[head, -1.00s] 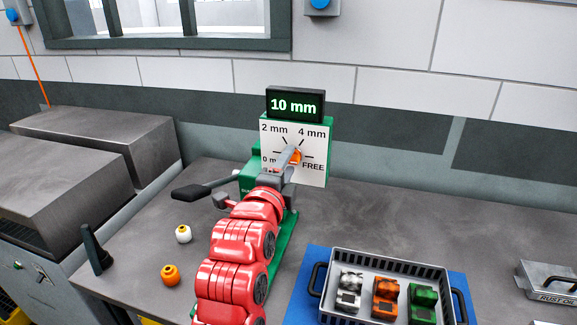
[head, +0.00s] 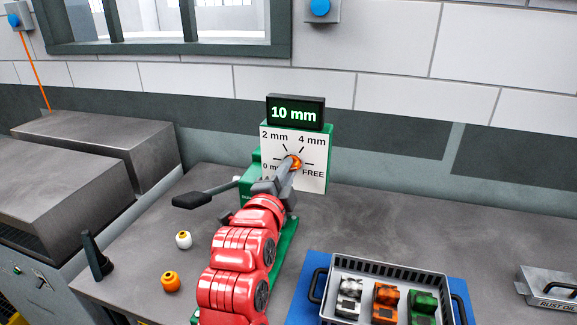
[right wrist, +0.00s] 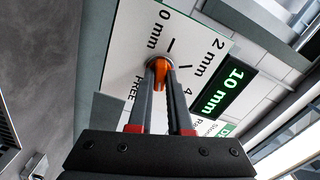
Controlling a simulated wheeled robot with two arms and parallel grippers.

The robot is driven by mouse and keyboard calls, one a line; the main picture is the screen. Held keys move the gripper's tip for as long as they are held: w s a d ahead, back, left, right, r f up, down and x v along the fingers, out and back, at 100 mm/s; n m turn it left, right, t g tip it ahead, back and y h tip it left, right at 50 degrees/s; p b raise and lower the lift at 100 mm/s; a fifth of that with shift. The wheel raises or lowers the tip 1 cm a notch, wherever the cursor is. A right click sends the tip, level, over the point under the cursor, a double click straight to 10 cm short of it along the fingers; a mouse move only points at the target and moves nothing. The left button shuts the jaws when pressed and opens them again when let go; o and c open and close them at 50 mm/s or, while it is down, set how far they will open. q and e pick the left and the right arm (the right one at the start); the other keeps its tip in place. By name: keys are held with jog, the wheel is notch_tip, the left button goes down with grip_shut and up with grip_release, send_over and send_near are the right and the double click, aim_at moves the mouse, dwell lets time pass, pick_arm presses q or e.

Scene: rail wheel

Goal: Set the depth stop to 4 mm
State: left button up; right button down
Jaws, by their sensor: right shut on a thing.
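The depth stop dial plate (head: 313,180) is white, with marks for 0 mm, 2 mm, 4 mm and FREE. A dark display (head: 295,112) above it reads 10 mm in green. The orange knob (head: 295,161) sits at the plate's centre; it also shows in the right wrist view (right wrist: 157,68). My right gripper (head: 288,168) is shut on the orange knob, and its fingers (right wrist: 160,82) close around it in the right wrist view. The fingers partly hide the knob, so its pointing direction is hard to tell. My left gripper is not in view.
A lever with a black grip (head: 190,201) sticks out left of the green machine. A white knob (head: 183,240) and an orange knob (head: 171,282) stand on the bench. A grey crate (head: 390,267) with several small blocks sits on a blue mat at the right.

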jog(key=shift+n, duration=0.5)
jog(key=shift+f+n+p, duration=0.1)
jog(key=shift+n+p, duration=0.9)
jog(key=shift+n, duration=1.3)
